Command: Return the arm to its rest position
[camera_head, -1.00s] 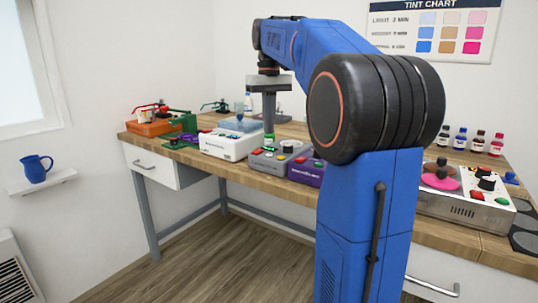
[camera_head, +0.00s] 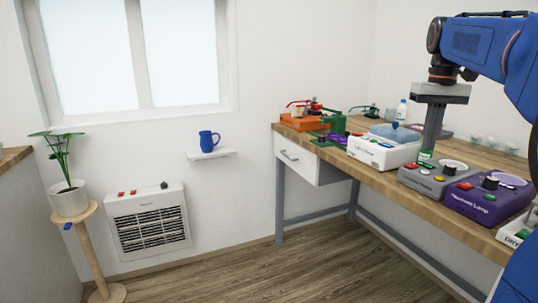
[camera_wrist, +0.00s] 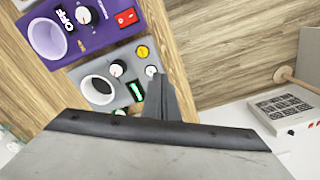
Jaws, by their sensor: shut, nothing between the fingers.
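My arm (camera_head: 480,45) is blue with black joints and reaches over the workbench from the right in the head view. My gripper (camera_head: 427,150) points down with its fingers together and nothing between them. Its tips are at the back part of a grey device (camera_head: 415,182) with a dial and coloured buttons; I cannot tell whether they touch it. In the wrist view the closed fingers (camera_wrist: 168,95) stand in front of the same grey device (camera_wrist: 122,68), beside its green display, hiding part of it.
Further left are an orange box (camera_head: 303,123) and green stand (camera_head: 336,124). A heater (camera_head: 148,222), mug shelf (camera_head: 213,154) and plant (camera_head: 68,198) are off left.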

